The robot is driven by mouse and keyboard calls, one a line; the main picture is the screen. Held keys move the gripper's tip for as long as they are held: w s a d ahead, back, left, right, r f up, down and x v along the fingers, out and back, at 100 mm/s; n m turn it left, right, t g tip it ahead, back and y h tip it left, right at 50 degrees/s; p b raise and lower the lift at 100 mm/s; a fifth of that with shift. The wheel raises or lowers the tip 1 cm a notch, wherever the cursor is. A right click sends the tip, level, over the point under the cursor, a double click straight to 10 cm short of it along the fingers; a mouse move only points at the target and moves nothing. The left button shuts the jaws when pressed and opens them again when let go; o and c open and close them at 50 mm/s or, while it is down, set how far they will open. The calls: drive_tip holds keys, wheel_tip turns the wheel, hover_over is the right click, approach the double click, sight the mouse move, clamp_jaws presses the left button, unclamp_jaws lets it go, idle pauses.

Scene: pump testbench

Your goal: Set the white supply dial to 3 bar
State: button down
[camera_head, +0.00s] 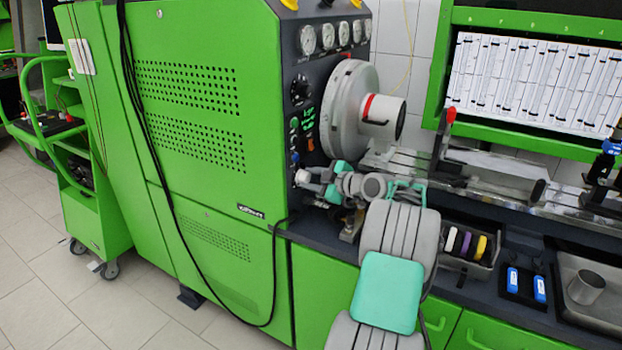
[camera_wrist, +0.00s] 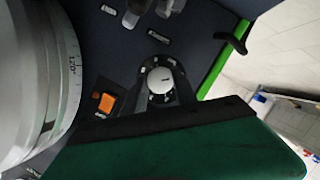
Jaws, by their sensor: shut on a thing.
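The white supply dial (camera_wrist: 160,84) is a round white knob on the dark panel in the wrist view, with small white marks in a ring around it. In the head view the white dial (camera_head: 302,177) shows low on the panel's front edge. My gripper (camera_head: 313,184) reaches it from the right and is shut on it. In the wrist view the black and dark green body of my gripper fills the bottom, with its dark fingers at the dial. The dial's marks are too small to read, so its setting cannot be told. My fingers partly hide it in the head view.
An orange switch (camera_wrist: 105,102) sits close beside the dial. The large grey drum (camera_head: 345,110) with a degree scale stands near my wrist. Pressure gauges (camera_head: 328,36) line the panel's top. Lidded-colour parts fill a grey bin (camera_head: 490,240) on the bench.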

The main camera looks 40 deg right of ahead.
drive_tip(key=shift+r+m+g+y+p, duration=0.2)
drive_tip(key=shift+m+g+y+p, duration=0.2)
drive_tip(key=shift+m+p, duration=0.65)
drive_tip(key=m+p, duration=0.1)
drive_tip(key=p, duration=0.1)
drive_tip(key=m+y+p, duration=0.1)
drive_tip(key=p, duration=0.2)
drive_tip(key=shift+d+r+g+y, duration=0.15)
drive_tip(key=shift+g+y, duration=0.15)
drive_tip(key=m+p, duration=0.1)
drive_tip(key=p, duration=0.1)
drive_tip(key=m+y+p, duration=0.1)
drive_tip(key=p, duration=0.1)
drive_tip(key=shift+w+d+f+m, duration=0.1)
drive_tip(key=shift+f+m, duration=0.15)
drive_tip(key=shift+m+g+y+p, duration=0.3)
drive_tip(key=shift+y, duration=0.1)
drive_tip(key=c, duration=1)
unclamp_jaws()
drive_tip(key=shift+o, duration=0.2)
